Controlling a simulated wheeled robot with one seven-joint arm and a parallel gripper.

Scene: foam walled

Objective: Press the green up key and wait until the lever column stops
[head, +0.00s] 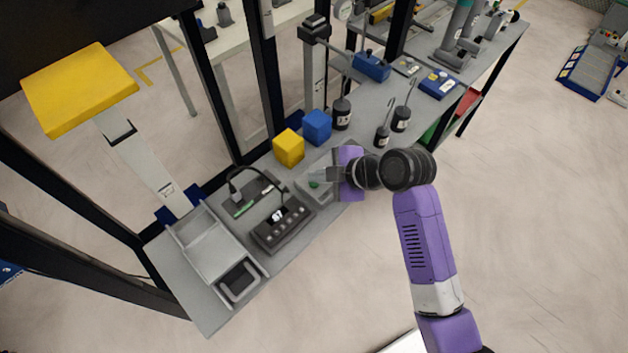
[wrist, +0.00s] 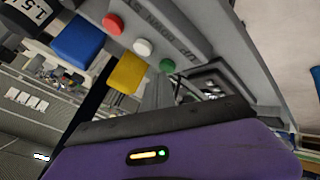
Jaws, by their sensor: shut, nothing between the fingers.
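The green key (wrist: 167,65) sits at the end of a row with a white key (wrist: 143,47) and a red key (wrist: 113,23) on a grey key box (wrist: 195,50) in the wrist view; "UP" and "DOWN" lettering shows beside them. In the head view the green key (head: 314,184) shows just below my gripper's fingertips. My gripper (head: 316,174) is shut and empty, its tips close to the green key; I cannot tell if they touch.
A yellow cube (head: 289,148) and a blue cube (head: 317,126) stand behind the key box. Hooked black weights (head: 401,119) stand to the right. A black display unit (head: 283,225) and grey tray (head: 208,243) lie left. Dark frame posts rise behind.

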